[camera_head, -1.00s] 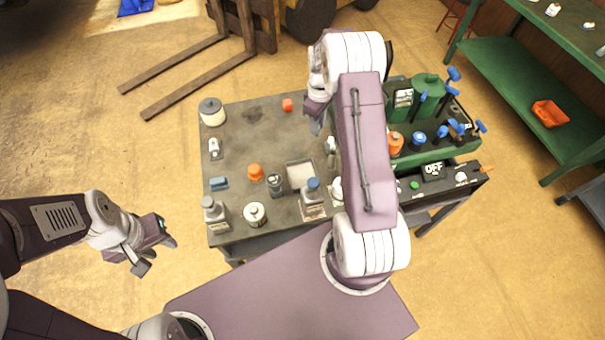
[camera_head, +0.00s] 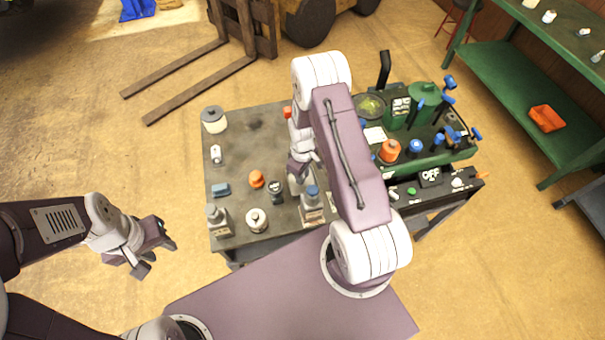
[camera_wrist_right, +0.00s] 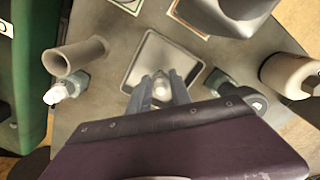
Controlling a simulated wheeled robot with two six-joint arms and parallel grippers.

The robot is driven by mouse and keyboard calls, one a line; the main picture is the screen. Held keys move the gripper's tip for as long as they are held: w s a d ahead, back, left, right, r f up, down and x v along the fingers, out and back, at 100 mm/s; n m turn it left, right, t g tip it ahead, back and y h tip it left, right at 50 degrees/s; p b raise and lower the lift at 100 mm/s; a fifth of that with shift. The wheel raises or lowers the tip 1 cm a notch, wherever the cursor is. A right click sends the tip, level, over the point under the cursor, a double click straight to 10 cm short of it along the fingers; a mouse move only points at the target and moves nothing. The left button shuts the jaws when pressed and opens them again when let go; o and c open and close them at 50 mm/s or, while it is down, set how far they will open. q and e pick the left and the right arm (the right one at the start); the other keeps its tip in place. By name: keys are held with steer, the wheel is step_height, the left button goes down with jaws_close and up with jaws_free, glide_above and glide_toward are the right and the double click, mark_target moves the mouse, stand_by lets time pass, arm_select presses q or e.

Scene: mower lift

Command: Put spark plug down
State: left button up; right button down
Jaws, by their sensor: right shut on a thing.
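My right gripper (camera_head: 296,172) is low over the middle of the grey work table (camera_head: 235,125). In the right wrist view its fingers (camera_wrist_right: 162,92) are shut on the spark plug (camera_wrist_right: 160,87), whose pale end shows between the fingertips. I cannot tell whether the plug touches the tray. In the head view the arm and gripper hide the plug and part of the tray. My left gripper (camera_head: 156,256) is open and empty, off the table at left.
In the wrist view a grey tube (camera_wrist_right: 75,58) and a white-tipped part (camera_wrist_right: 62,90) lie left of the tray. The green mower (camera_head: 430,145) fills the right side.

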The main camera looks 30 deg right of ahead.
steer(key=shift+f, duration=0.1)
steer(key=c, duration=1.2)
jaws_free()
steer(key=shift+o, duration=0.2)
step_height(320, 180, up, 12)
steer(key=b, duration=0.1)
steer(key=s+a+r+m, duration=0.3)
steer(key=s, duration=0.3)
steer(key=s+a+r+m+t, duration=0.1)
steer(key=s+a+r+m, duration=0.2)
steer(key=s, duration=0.3)
steer(key=shift+s+a+r, duration=0.3)
steer(key=shift+a+r, duration=0.25)
steer(key=shift+a, duration=0.2)
